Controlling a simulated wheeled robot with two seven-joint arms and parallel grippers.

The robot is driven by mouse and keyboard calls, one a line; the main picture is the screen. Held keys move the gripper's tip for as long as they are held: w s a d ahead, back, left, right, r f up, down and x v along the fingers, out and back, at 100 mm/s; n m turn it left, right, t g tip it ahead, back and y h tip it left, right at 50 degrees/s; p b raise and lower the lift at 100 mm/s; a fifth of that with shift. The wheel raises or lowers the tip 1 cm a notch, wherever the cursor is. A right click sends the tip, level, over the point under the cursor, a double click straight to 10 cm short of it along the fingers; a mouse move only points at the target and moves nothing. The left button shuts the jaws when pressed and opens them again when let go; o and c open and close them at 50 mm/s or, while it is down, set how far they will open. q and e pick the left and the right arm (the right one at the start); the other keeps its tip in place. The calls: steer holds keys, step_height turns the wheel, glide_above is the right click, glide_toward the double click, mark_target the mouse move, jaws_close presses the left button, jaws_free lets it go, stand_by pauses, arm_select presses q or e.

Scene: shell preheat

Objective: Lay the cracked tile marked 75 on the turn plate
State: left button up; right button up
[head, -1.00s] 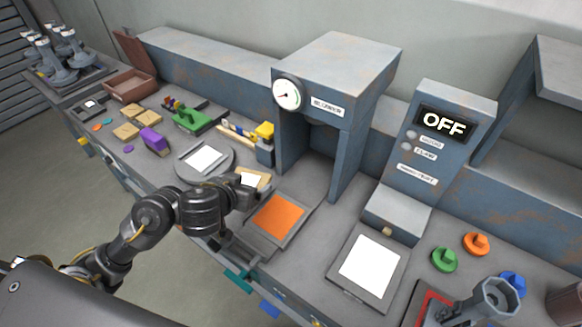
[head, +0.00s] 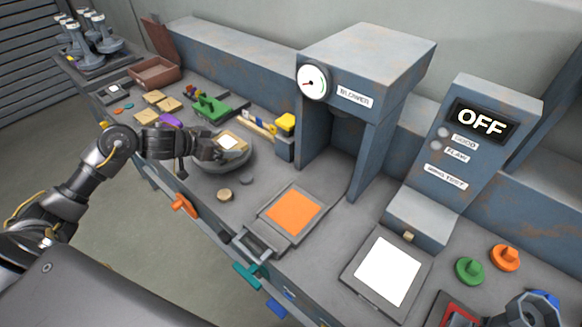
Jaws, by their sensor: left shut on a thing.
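My left gripper (head: 218,150) reaches in from the left and is shut on a tan tile (head: 240,138) with a white label. The number on the label is too small to read, and I cannot make out a crack. The tile is over the round grey turn plate (head: 238,163); I cannot tell whether it touches the plate. The gripper and tile hide much of the plate's top. My right gripper is not in view.
Several tan tiles (head: 168,105) and a purple block (head: 171,120) lie left of the plate. An orange pad (head: 293,211) sits before the gauge press (head: 365,60). A white pad (head: 388,270) lies below the OFF panel (head: 481,122).

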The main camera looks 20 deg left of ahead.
arm_select(q)
steer(key=w+d+f, duration=0.1)
steer(key=d+f, duration=0.1)
steer(key=d, duration=0.1)
steer(key=w+d+f, duration=0.2)
steer(key=d+f, duration=0.1)
steer(key=d, duration=0.1)
steer(key=w+d+f, duration=0.1)
steer(key=d+f, duration=0.1)
steer(key=d, duration=0.1)
steer(key=shift+w+d+f, duration=0.2)
steer(key=shift+d+f, duration=0.15)
steer(key=shift+f, duration=0.05)
steer(key=shift+w+d+f, duration=0.15)
steer(key=shift+d+f, duration=0.1)
steer(key=shift+f, duration=0.05)
steer(key=shift+w+d+f, duration=0.1)
steer(key=shift+d+f, duration=0.05)
steer(key=shift+f, duration=0.85)
steer(key=shift+d+f, duration=0.15)
steer(key=shift+f, duration=0.8)
steer(key=o, duration=0.9)
steer(key=shift+f, duration=0.15)
